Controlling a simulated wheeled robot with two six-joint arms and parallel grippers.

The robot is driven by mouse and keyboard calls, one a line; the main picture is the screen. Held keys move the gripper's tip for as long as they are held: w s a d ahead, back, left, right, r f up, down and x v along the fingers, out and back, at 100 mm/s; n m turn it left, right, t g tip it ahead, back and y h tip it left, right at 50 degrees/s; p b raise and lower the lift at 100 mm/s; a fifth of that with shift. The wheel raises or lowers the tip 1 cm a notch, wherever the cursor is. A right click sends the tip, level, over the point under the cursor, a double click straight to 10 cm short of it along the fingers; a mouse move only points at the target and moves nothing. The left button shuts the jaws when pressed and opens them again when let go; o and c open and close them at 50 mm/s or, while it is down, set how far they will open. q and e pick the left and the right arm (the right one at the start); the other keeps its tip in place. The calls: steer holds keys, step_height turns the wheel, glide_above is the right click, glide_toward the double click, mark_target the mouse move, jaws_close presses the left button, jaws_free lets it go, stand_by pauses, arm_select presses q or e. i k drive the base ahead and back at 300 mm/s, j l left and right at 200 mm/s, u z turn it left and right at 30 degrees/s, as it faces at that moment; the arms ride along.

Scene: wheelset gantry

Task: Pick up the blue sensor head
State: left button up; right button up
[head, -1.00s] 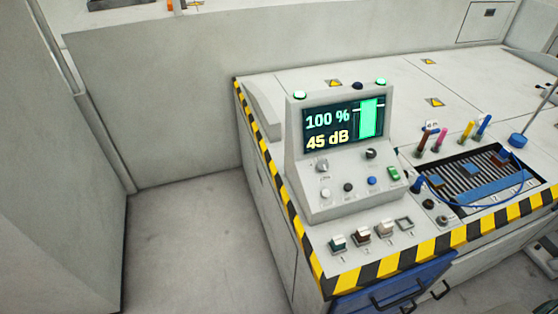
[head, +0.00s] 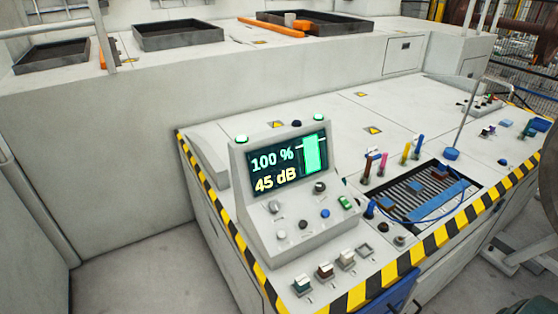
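Several blue parts show on the console top in the head view, and I cannot tell for sure which is the sensor head. A blue block (head: 452,154) sits at the foot of a thin grey rod behind the ribbed tray (head: 470,187). A long blue bar (head: 437,201) and small blocks, one bluish (head: 413,187) and one reddish brown (head: 440,173), lie in the tray. A blue plug (head: 370,208) stands at the tray's left edge, near a thin blue cable (head: 408,220). Neither gripper is in view.
A control box (head: 240,170) with a screen reading 100 % and 45 dB stands left of the tray. Coloured upright pens (head: 405,152) stand behind the tray. Striped edging (head: 420,250) borders the console. Dark trays (head: 178,35) sit on the ledge behind.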

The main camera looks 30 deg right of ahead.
mark_target(442, 169)
steer(key=z, duration=2)
